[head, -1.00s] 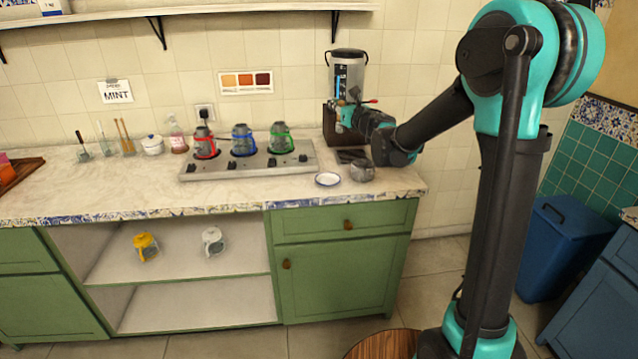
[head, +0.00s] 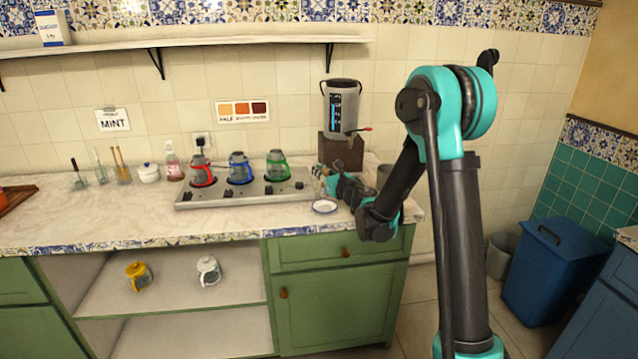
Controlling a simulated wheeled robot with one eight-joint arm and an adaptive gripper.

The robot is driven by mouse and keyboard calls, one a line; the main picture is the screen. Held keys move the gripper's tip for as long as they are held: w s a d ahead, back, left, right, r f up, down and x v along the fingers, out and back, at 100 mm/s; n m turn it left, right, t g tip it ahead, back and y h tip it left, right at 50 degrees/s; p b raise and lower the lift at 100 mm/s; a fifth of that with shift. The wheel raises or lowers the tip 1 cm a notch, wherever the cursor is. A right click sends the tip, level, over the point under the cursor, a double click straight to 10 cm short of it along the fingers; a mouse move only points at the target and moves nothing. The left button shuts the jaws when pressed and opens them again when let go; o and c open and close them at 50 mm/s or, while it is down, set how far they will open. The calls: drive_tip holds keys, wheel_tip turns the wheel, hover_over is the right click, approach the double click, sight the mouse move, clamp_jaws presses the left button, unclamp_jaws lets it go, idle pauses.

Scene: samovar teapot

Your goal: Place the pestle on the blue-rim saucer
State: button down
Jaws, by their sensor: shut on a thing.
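The blue-rim saucer (head: 324,211) is a small white dish on the counter, in front of the right end of the burner plate. My gripper (head: 325,180) is low over the counter, just behind and above the saucer in the picture. It is shut on a small pale brownish thing, which I take to be the pestle (head: 318,170); it is tiny and partly hidden by the fingers. I cannot tell whether it touches anything. My arm covers the counter to the right of the saucer.
A burner plate (head: 225,194) with red, blue and green teapots stands left of the gripper. The samovar (head: 342,106) stands on a brown block behind it. A grey vessel (head: 384,175) shows partly behind my arm. The counter's left front is clear.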

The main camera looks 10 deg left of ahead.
drive_tip(key=shift+f, duration=2.4)
drive_tip(key=shift+f, duration=0.15)
drive_tip(key=c, duration=1.5)
unclamp_jaws()
